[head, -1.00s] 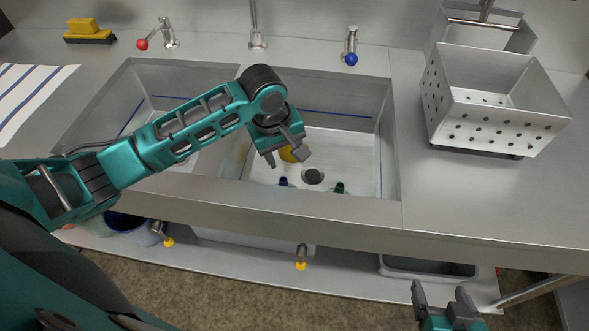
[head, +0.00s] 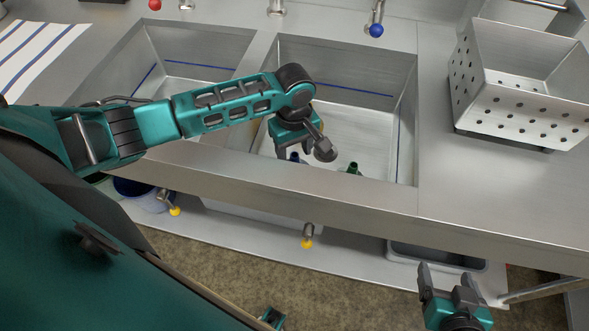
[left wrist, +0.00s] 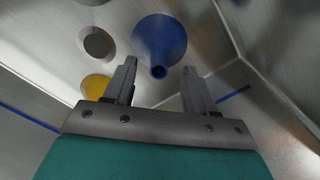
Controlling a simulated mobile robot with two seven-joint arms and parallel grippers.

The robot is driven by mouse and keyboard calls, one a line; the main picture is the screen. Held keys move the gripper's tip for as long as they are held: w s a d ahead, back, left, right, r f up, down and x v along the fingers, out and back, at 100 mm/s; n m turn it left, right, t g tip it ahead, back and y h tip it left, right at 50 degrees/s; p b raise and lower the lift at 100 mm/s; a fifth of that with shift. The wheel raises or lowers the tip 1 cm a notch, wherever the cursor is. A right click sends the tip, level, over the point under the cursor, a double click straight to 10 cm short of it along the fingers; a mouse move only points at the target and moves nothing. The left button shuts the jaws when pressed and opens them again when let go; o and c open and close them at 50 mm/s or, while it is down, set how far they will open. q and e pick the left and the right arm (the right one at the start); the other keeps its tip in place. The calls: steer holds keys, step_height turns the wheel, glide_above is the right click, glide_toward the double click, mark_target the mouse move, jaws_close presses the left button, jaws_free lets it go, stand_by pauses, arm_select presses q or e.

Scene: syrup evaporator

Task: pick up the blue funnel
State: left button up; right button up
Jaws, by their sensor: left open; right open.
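The blue funnel (left wrist: 165,36) is in the right basin of the sink, seen from above in the left wrist view with its narrow spout toward the camera. My left gripper (head: 293,151) is open and points down into the basin. In the left wrist view its two fingers (left wrist: 160,72) stand apart, with the funnel's spout between and beyond them; I see no contact. My right gripper (head: 446,272) is open and empty, in front of the counter at lower right.
A green spouted object (head: 352,169) stands in the same basin, right of the funnel. A yellow object (left wrist: 96,86) and a dark drain (left wrist: 97,43) lie near the funnel. Basin walls and the front counter edge (head: 300,180) surround it. A perforated metal bin (head: 525,95) stands right.

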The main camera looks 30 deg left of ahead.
arm_select(q)
step_height(320, 180, down, 3)
steer(key=shift+r, duration=0.15)
steer(key=shift+c, duration=0.5)
jaws_close()
steer(key=shift+r, duration=0.2)
step_height(320, 180, up, 20)
steer(key=p, duration=0.2)
steer(key=shift+f, duration=0.15)
